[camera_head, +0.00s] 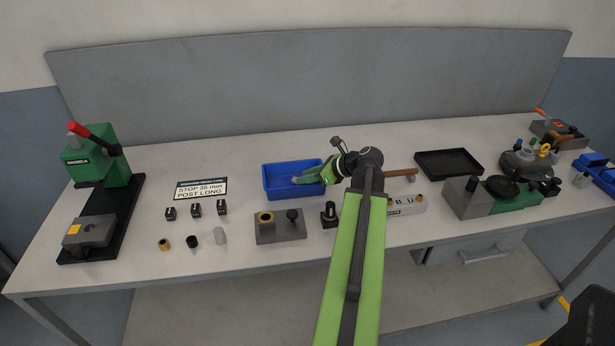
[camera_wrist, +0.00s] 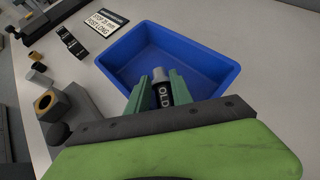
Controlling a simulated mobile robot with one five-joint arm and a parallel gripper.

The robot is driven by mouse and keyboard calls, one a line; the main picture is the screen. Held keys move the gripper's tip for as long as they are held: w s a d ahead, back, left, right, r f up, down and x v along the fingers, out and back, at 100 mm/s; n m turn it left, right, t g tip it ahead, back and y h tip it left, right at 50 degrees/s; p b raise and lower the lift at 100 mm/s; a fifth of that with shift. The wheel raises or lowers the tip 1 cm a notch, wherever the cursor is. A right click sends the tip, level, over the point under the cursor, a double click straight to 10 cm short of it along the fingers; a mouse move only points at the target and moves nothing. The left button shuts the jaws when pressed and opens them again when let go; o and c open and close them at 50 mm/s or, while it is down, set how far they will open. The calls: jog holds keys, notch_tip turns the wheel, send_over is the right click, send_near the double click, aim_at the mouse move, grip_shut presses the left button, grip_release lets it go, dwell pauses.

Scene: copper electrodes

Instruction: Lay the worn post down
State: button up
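In the head view my gripper (camera_head: 307,175) reaches into the blue tray (camera_head: 268,184) from the right. The tray also shows in the wrist view (camera_wrist: 118,55), and the post is over its near part. Whether the post touches the tray floor cannot be told. The rest of the tray looks empty.
A grey block with a brass ring (camera_head: 281,233) stands in front of the tray. Small black blocks (camera_head: 196,210) and a STOP 35 mm sign (camera_head: 201,189) lie to its left. A black tray (camera_head: 448,163) is to the right. The table behind is clear.

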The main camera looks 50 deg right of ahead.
jog(key=shift+a, duration=0.15)
jog(key=shift+c, duration=1.1)
jog(key=o, duration=0.4)
jog(key=shift+f, duration=0.1)
jog(key=shift+s, duration=0.1)
notch_tip(320, 180, up, 7)
jog(key=p, duration=0.7)
